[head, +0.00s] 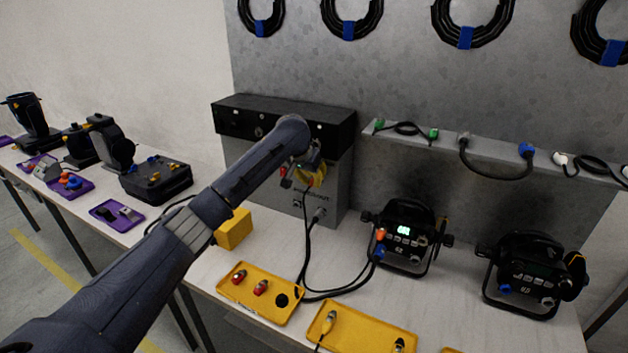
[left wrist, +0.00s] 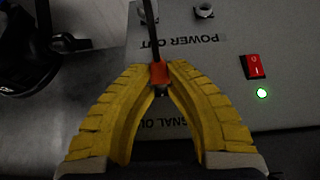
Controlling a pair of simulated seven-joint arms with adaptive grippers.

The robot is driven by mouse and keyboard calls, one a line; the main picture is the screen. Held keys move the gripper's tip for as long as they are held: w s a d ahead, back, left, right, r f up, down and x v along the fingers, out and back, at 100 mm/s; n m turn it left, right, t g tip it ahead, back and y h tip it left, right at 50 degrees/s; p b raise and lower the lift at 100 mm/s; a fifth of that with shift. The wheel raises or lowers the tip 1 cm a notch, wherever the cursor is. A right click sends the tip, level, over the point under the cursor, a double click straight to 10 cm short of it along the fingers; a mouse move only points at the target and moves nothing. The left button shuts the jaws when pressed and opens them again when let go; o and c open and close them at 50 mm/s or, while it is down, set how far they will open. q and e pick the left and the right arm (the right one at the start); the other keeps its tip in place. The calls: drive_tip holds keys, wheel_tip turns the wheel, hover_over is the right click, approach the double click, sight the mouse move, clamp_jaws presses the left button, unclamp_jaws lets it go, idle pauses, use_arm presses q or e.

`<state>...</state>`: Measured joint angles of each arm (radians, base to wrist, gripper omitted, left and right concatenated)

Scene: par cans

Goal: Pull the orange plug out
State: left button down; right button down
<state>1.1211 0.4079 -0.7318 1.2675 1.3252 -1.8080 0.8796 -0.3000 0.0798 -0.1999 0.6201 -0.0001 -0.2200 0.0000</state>
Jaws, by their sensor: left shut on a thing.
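My left gripper (head: 312,178) is at the front of the grey power box (head: 332,205). Its yellow fingers, also in the left wrist view (left wrist: 159,66), are shut on the orange plug (left wrist: 159,74). A black cable runs from the plug's top edge in that view. A small grey metal part shows just below the plug, between the fingers; whether the plug is seated in a socket I cannot tell. In the head view my gripper and arm hide the plug. My right gripper is not in view.
The box face has a red switch (left wrist: 255,66), a lit green lamp (left wrist: 262,93) and two other sockets. A par can (head: 402,237) with a lit screen stands to the right, cables running towards it. A yellow block (head: 234,229) and yellow trays (head: 250,308) lie nearby.

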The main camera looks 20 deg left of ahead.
use_arm(q)
drive_tip(key=shift+s+a, duration=0.25)
drive_tip(key=shift+s, duration=0.85)
drive_tip(key=shift+s+a, duration=0.2)
drive_tip(key=shift+s, duration=0.9)
idle(0.4)
